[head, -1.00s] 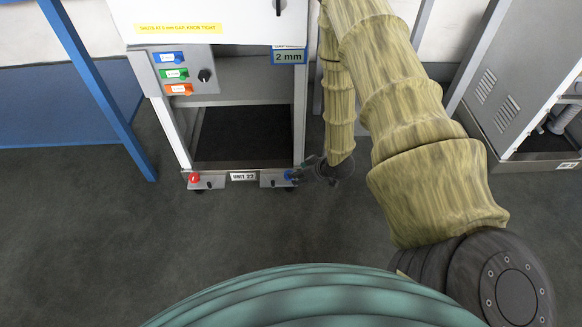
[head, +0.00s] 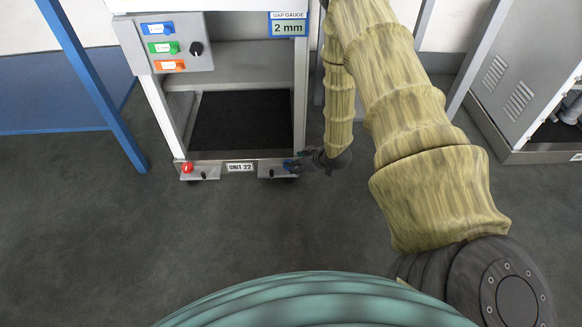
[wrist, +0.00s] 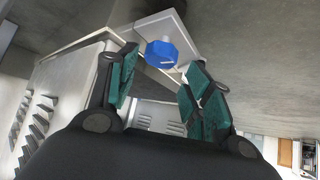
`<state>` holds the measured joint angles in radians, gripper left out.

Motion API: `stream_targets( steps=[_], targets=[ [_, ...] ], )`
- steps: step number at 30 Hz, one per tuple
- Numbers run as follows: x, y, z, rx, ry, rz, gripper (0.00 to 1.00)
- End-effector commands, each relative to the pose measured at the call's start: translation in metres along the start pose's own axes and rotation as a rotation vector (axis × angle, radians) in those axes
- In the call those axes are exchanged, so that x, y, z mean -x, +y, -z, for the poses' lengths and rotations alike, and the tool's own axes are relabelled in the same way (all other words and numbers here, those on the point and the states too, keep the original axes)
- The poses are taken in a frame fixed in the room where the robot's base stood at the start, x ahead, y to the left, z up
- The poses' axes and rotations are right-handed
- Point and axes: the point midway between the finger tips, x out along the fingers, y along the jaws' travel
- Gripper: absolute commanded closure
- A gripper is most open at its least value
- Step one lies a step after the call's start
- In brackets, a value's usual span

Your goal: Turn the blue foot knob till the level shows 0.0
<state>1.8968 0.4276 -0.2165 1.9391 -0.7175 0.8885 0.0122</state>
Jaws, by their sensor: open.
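The blue foot knob (wrist: 162,54) shows in the wrist view just beyond and between the tips of my open gripper (wrist: 160,80). In the head view the blue knob (head: 288,164) is at the right foot of the dispenser frame, with my gripper (head: 304,160) close at its right side. The fingers, with green pads, appear apart from the knob; whether either touches it I cannot tell. No level display reading 0.0 is seen; the gauge (head: 288,24) above reads "2 mm" and is labelled as a gap gauge.
A red knob (head: 187,168) is at the left foot, with a "UNIT 22" label (head: 240,167) between. A switch panel (head: 180,44) with blue, green and orange labels is at upper left. A blue post (head: 95,85) stands left, a grey cabinet (head: 515,85) right. The floor in front is clear.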

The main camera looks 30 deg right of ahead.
Motion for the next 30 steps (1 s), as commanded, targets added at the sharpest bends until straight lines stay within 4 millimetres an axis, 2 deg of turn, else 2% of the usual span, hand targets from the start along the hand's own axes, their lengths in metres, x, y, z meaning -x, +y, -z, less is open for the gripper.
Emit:
stream_targets(
  steps=[1, 3, 9, 15, 23, 29, 30],
  targets=[
    [-0.012, 0.0, -0.003, 0.002, 0.0, 0.0, 0.5],
    [-0.022, 0.0, -0.003, 0.002, 0.0, 0.0, 0.5],
    [-0.043, 0.0, -0.002, 0.0, 0.0, 0.0, 0.5],
    [-0.051, 0.0, -0.001, 0.0, -0.001, 0.0, 0.5],
    [-0.051, 0.0, 0.0, 0.0, -0.001, 0.0, 0.5],
    [-0.051, 0.0, 0.0, 0.0, -0.001, 0.0, 0.82],
    [-0.051, 0.0, 0.0, 0.0, -0.001, 0.0, 0.83]
  ],
)
